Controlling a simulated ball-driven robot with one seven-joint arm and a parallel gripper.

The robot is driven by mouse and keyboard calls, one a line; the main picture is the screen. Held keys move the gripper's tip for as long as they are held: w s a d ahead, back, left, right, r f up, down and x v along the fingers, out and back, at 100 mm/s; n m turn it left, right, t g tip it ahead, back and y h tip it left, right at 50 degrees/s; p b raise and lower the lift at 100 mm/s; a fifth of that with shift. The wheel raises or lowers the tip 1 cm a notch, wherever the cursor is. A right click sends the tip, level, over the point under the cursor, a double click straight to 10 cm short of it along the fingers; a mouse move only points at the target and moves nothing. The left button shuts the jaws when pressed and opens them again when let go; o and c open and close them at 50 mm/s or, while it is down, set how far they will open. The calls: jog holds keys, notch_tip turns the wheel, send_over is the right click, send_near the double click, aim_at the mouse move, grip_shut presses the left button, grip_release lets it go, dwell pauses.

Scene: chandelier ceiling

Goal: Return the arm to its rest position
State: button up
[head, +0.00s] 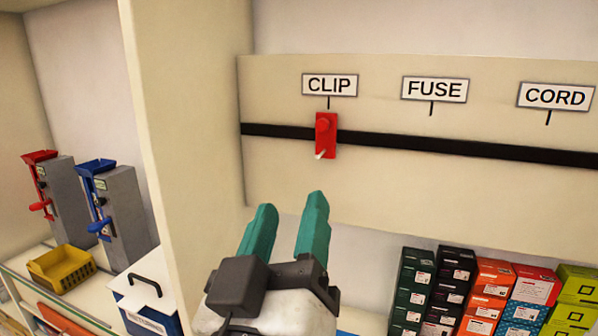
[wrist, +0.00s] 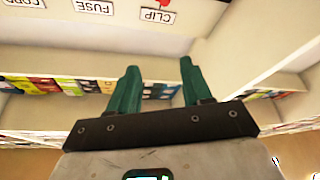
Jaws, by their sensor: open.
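My gripper (head: 287,222) is raised in the lower middle of the head view. Its two teal fingers are apart with nothing between them. It is also open and empty in the wrist view (wrist: 158,78). In the head view the fingertips point up toward the panel, below a red clip (head: 326,135) on the black strip under the CLIP label (head: 330,85). The fingers look apart from the clip. In the wrist view only a bit of red shows beside the CLIP label (wrist: 158,15).
FUSE (head: 434,89) and CORD (head: 555,96) labels stand along the panel (head: 400,180). Coloured boxes (head: 490,290) fill the shelf at lower right. An upright divider (head: 185,120) is left of my gripper. Beyond it are two grey dispensers (head: 125,210), a yellow basket (head: 62,268) and a blue-and-white box (head: 148,300).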

jog(key=w+d+f+g, duration=0.1)
jog(key=d+f+g, duration=0.2)
jog(key=d+f, duration=0.55)
jog(key=d+f+m+g, duration=0.1)
jog(key=d+f+g, duration=0.35)
jog(key=f, duration=0.65)
jog(key=w+d+f+g, duration=0.1)
jog(key=d+f+g, duration=0.2)
jog(key=d+f, duration=0.55)
jog(key=s+d+f+m+g+y, duration=0.1)
jog(key=s+d+f+g, duration=0.2)
jog(key=s+f, duration=0.3)
jog(key=s+d+f+g, duration=0.2)
jog(key=s+f, duration=0.1)
jog(key=f, duration=0.5)
jog(key=s+d+f+g+y, duration=0.1)
jog(key=s+f, duration=0.3)
jog(key=s, duration=0.4)
jog(key=s+f+m+g+y, duration=0.1)
jog(key=s+f+g+y, duration=0.1)
jog(key=s+f+g, duration=0.2)
jog(key=s+f, duration=0.1)
jog(key=s, duration=0.2)
jog(key=shift+s+d+f, duration=0.15)
jog(key=shift+s+d, duration=0.25)
